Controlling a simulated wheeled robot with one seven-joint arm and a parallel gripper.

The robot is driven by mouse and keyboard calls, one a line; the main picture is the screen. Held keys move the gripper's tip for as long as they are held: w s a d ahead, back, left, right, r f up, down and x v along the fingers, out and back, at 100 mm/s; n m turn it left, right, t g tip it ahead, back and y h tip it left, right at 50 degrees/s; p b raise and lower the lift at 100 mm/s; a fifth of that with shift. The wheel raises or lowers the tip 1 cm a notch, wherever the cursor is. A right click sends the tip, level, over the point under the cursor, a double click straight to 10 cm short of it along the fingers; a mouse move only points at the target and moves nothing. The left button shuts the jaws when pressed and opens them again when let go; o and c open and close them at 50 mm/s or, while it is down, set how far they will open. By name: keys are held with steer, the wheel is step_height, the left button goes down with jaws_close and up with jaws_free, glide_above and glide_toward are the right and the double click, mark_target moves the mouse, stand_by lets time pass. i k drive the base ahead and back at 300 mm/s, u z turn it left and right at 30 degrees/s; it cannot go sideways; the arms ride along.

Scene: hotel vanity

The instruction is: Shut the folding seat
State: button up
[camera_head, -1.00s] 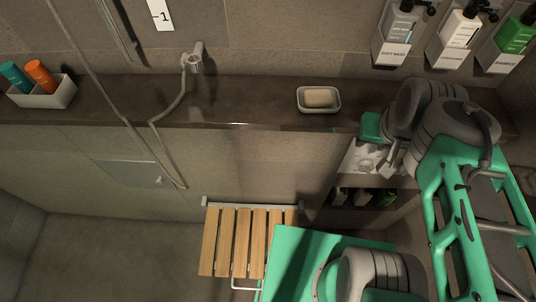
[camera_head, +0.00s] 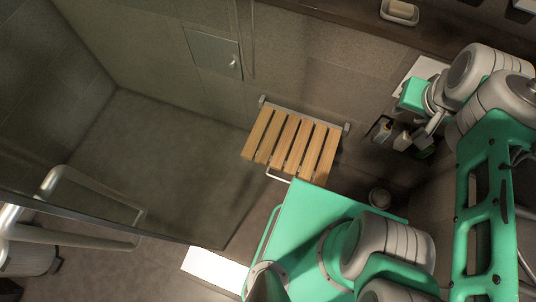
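The folding seat (camera_head: 290,143) has light wooden slats on a pale wall rail. In the head view it stands out from the wall, folded down, with a thin white support bar under its front edge. My gripper (camera_head: 428,133) is to the right of the seat, near the wall niche, and apart from the seat. It is small and partly covered by my green and grey arm, so its finger opening does not show clearly. My green body covers the area just in front of the seat's right front corner.
Bottles (camera_head: 383,129) stand in the niche right of the seat. A soap dish (camera_head: 399,12) sits on the ledge above. A glass panel edge and a metal handle (camera_head: 90,190) are at lower left. The floor left of the seat is clear.

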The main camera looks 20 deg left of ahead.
mark_target(264, 155)
steer(key=k, duration=0.35)
steer(key=u, duration=1.55)
steer(key=k, duration=0.5)
steer(key=u, duration=1.75)
